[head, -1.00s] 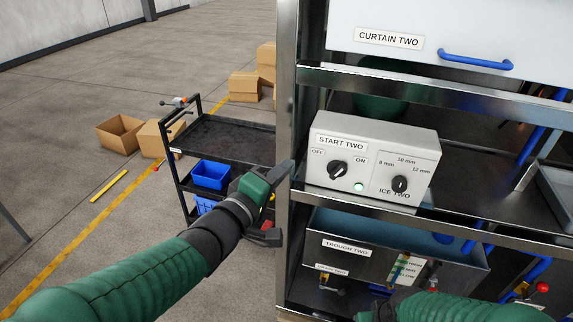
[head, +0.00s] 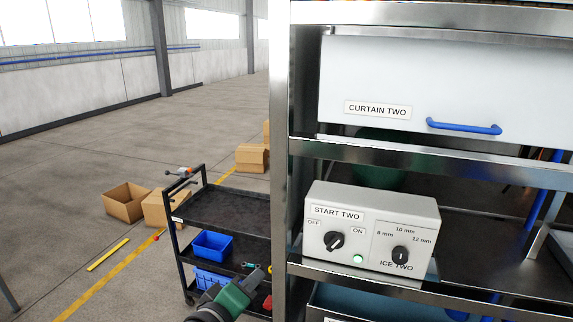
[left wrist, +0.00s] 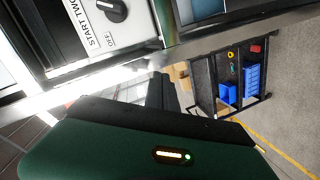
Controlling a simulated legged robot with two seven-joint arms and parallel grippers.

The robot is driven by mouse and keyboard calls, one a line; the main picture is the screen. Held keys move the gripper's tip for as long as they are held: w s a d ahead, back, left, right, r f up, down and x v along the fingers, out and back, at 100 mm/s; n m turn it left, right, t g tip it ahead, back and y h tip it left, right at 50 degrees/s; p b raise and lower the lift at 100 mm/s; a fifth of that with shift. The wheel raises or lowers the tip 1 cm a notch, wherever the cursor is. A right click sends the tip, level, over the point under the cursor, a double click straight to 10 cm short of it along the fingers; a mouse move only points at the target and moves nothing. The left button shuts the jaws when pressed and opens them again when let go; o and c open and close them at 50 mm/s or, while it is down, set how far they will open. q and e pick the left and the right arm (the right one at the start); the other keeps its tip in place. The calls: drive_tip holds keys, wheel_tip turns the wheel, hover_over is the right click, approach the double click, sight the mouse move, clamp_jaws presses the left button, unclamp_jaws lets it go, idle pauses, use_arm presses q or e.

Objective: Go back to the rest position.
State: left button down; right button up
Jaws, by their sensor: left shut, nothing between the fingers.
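My left gripper (head: 262,278) is low in the head view, in front of the black cart and left of the machine's steel post. Its green wrist housing shows at the bottom edge. In the left wrist view its dark fingers (left wrist: 160,92) are together with nothing between them, beside the machine frame. My right gripper and arm are out of both views.
The control box (head: 370,226) labelled START TWO sits on the steel shelf, its green lamp lit. Above it is the CURTAIN TWO panel (head: 400,80) with a blue handle. A black cart (head: 235,212) holds blue bins. Cardboard boxes (head: 126,203) stand behind; the left floor is open.

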use_arm(q)
drive_tip(key=s+a+f+m+g+y+b, duration=0.1)
drive_tip(key=a+f+g+y+b, duration=0.15)
drive_tip(key=f, duration=0.55)
drive_tip(key=s+a+f+m+g+y+b, duration=0.1)
drive_tip(key=s+a+f+y, duration=0.15)
drive_tip(key=f, duration=0.55)
drive_tip(key=s+a+f+m+g+b, duration=0.2)
drive_tip(key=s+a+f+m+g, duration=0.1)
drive_tip(key=s+f, duration=0.4)
drive_tip(key=s+a+f+m+g+b, duration=0.3)
drive_tip(key=s+f, duration=0.4)
drive_tip(key=f, duration=0.5)
drive_tip(key=shift+s+a+f+g+y, duration=0.3)
drive_tip(key=shift+a+g, duration=0.2)
drive_tip(key=shift+g, duration=0.45)
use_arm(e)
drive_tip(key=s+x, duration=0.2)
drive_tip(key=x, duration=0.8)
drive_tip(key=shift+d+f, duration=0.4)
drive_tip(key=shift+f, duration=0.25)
